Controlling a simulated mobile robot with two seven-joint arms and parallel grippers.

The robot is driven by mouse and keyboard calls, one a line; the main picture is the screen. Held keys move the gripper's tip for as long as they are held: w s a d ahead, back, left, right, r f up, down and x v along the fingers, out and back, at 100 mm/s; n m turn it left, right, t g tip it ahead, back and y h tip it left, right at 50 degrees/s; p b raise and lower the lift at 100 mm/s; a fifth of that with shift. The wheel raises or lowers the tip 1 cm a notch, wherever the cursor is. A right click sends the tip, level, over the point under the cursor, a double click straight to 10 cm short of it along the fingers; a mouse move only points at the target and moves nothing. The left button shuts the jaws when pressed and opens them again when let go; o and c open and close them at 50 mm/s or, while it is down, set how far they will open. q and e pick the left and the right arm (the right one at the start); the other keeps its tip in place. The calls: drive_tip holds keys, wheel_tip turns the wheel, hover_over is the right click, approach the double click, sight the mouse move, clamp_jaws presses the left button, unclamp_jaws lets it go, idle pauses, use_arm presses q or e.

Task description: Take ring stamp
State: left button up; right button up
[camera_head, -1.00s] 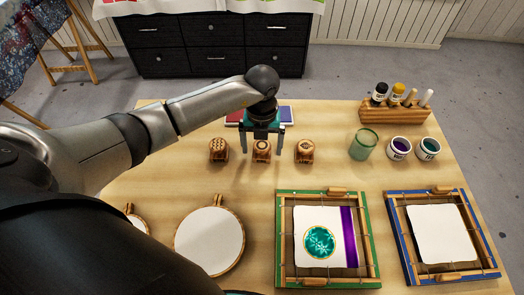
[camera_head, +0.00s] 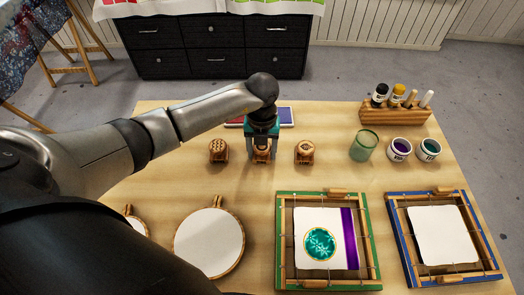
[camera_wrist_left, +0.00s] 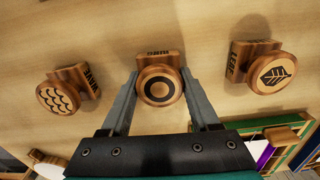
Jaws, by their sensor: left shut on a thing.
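The ring stamp (camera_wrist_left: 158,87) is a wooden block with a dark ring on its round face and "RING" on its side. In the head view the ring stamp (camera_head: 262,156) stands in the middle of a row of three stamps, partly hidden by my gripper. My left gripper (camera_head: 262,150) comes down over it from above. In the left wrist view the left gripper's fingers (camera_wrist_left: 160,100) lie on either side of the stamp, shut on it. The stamp appears to be still at table height. My right gripper is out of view.
The wave stamp (camera_head: 218,151) stands to the left and the leaf stamp (camera_head: 304,152) to the right, both close by. An ink pad (camera_head: 286,116) lies behind. A green frame (camera_head: 371,240), a blue frame (camera_head: 400,232) and a round hoop (camera_head: 209,243) lie in front. A green glass (camera_head: 363,145) stands right.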

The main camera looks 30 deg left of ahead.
sight(262, 147)
use_arm(q)
wheel_tip(262, 147, up, 20)
drive_tip(key=p, duration=0.2)
drive_tip(key=shift+p, duration=0.4)
